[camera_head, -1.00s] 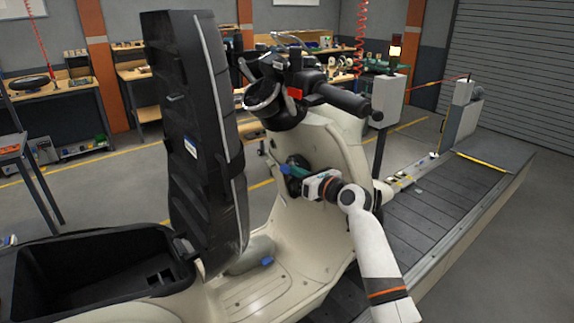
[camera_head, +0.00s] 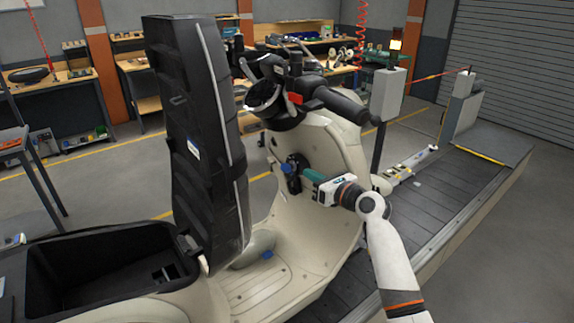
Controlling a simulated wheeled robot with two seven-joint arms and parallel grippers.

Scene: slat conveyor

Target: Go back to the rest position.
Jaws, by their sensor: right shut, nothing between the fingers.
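My right gripper (camera_head: 306,179) is in front of the inner face of the scooter's cream front shield (camera_head: 328,145). Its teal fingers are shut and empty, pointing left toward a round black part (camera_head: 292,172) on the shield with a blue piece (camera_head: 286,168) on it. The fingertips are close to that part; I cannot tell the exact gap. My right arm (camera_head: 388,255) comes in from the lower right. My left gripper is not in view.
The scooter's black seat (camera_head: 195,130) stands raised over an open storage bin (camera_head: 100,265). The handlebar (camera_head: 335,98) is above my gripper. The slat conveyor (camera_head: 435,210) runs to the back right. The floor right of it is free.

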